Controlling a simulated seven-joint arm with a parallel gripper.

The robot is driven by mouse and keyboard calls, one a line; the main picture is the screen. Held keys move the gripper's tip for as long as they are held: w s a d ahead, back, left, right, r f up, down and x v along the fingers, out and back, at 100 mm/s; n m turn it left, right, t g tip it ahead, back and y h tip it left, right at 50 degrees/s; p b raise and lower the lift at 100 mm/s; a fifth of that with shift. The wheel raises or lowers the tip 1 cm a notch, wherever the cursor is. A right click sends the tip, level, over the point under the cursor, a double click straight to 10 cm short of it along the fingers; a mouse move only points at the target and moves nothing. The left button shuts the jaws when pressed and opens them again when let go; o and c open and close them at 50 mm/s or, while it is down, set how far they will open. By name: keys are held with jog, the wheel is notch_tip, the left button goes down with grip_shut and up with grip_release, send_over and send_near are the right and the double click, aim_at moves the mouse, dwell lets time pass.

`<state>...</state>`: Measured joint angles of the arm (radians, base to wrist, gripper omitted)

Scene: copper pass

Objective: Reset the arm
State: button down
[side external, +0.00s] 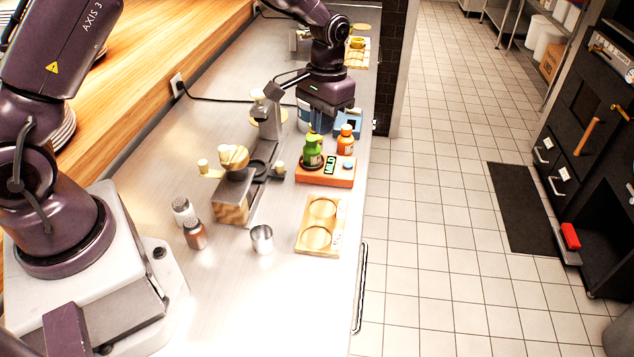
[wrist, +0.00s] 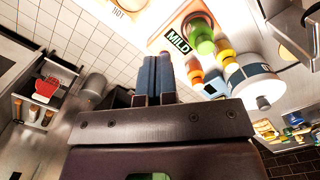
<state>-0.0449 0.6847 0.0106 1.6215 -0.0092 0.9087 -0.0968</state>
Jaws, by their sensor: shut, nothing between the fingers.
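My gripper (side external: 320,122) hangs over the counter (side external: 215,278) in the side external view, just behind the green bottle (side external: 312,150) and the orange bottle (side external: 346,139). The green bottle (wrist: 201,36) shows to the right of the fingers there, beside a "MILD" label (wrist: 178,42). The fingers look apart from the bottles.
A white and blue round container (wrist: 250,80) is close to my gripper's right in the wrist view. A blue box (side external: 348,124), a wooden tray with two round recesses (side external: 318,225), a metal cup (side external: 262,239) and two shakers (side external: 195,234) stand on the counter.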

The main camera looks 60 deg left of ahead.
jog(key=s+d+r+m+t, duration=0.1)
jog(key=s+r+t, duration=0.2)
jog(key=s+r, duration=0.7)
jog(key=s+d+r+t, duration=0.1)
jog(key=s+r+t, duration=0.2)
jog(key=s+r, duration=0.6)
jog(key=s, duration=0.5)
jog(key=shift+s+d+r+m, duration=0.15)
jog(key=shift+r+m, duration=0.2)
jog(key=shift+m, duration=0.05)
